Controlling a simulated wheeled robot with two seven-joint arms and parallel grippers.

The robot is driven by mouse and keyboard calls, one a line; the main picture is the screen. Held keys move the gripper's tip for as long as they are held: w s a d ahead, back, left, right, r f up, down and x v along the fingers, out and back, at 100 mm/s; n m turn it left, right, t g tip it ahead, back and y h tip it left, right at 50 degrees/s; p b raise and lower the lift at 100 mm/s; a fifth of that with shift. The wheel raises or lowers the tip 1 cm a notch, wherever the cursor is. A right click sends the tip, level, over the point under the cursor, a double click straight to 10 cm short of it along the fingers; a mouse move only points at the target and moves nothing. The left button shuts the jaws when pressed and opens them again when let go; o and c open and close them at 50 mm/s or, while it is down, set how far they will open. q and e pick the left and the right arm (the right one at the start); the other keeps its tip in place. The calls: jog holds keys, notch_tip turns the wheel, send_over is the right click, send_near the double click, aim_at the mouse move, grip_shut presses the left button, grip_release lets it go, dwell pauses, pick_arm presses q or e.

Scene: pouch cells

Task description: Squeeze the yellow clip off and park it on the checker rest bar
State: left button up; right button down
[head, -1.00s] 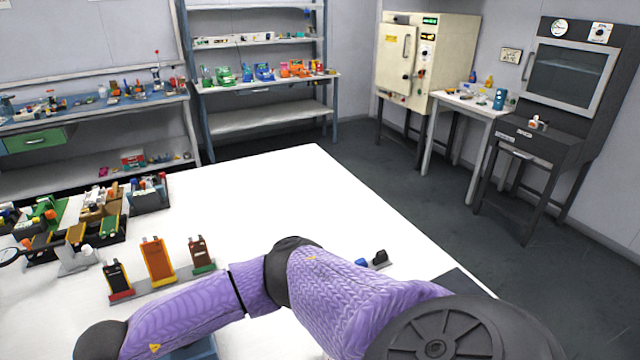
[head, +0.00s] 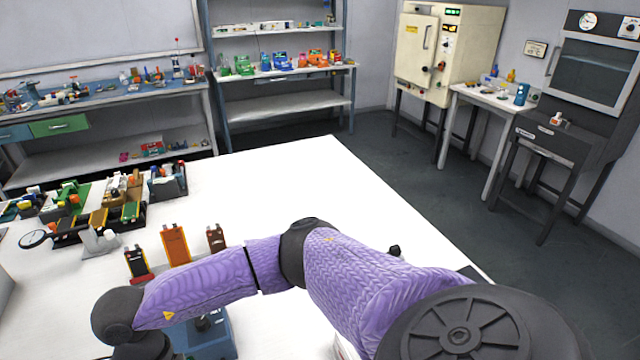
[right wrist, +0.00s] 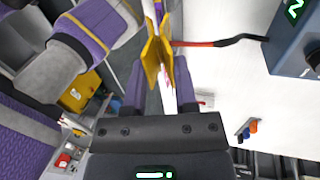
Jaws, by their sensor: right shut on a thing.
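My right gripper (right wrist: 159,82) is shut on the yellow clip (right wrist: 152,55), which shows between its fingers in the right wrist view. The clip looks like two yellow flaps set at an angle. I cannot tell whether it touches anything beyond the fingers. A blue box (right wrist: 292,48) with a lit display stands at the right of that view. In the head view a blue box (head: 215,343) with a black knob is partly covered by my right arm. My right gripper is out of the head view. My left gripper is in neither view. I cannot make out the rest bar.
Pouch cells, one dark (head: 137,263), one orange (head: 175,246) and one brown (head: 215,238), stand upright behind my right forearm. Holders with coloured parts (head: 125,212) and a magnifier (head: 34,239) fill the table's left side. The white table (head: 290,185) is bare toward the back. A red-black rod (right wrist: 215,42) lies beside the clip.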

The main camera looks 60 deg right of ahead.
jog(key=shift+p+v, duration=0.4)
jog(key=shift+v, duration=0.5)
jog(key=shift+f, duration=0.1)
